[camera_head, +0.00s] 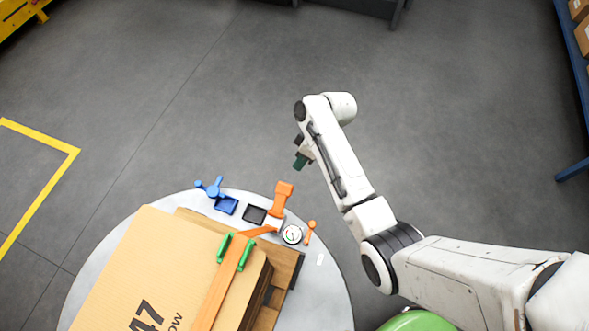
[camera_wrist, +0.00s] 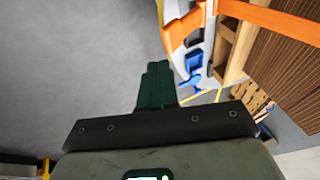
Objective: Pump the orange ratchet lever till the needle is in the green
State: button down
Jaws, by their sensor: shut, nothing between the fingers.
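The orange ratchet lever (camera_head: 282,198) stands up from the round grey table's far side in the head view. A small round dial (camera_head: 292,235) with a white face sits at its base; the needle is too small to read. My gripper (camera_head: 300,161) hangs up and to the right of the lever, apart from it. In the wrist view my dark green fingers (camera_wrist: 156,85) are together with nothing between them. The orange lever (camera_wrist: 183,25) shows there just beyond and to the right of the fingertips.
A cardboard box (camera_head: 150,265) on a wooden pallet (camera_head: 285,268) fills much of the round table (camera_head: 335,290), with an orange strap (camera_head: 222,285) and green corner pieces (camera_head: 246,254). A blue device (camera_head: 213,188), a blue tray (camera_head: 226,205) and a black tray (camera_head: 255,214) lie left of the lever. A small orange knob (camera_head: 310,227) stands right of the dial.

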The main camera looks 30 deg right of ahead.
jog(key=shift+v, duration=1.25)
jog(key=shift+f, duration=0.1)
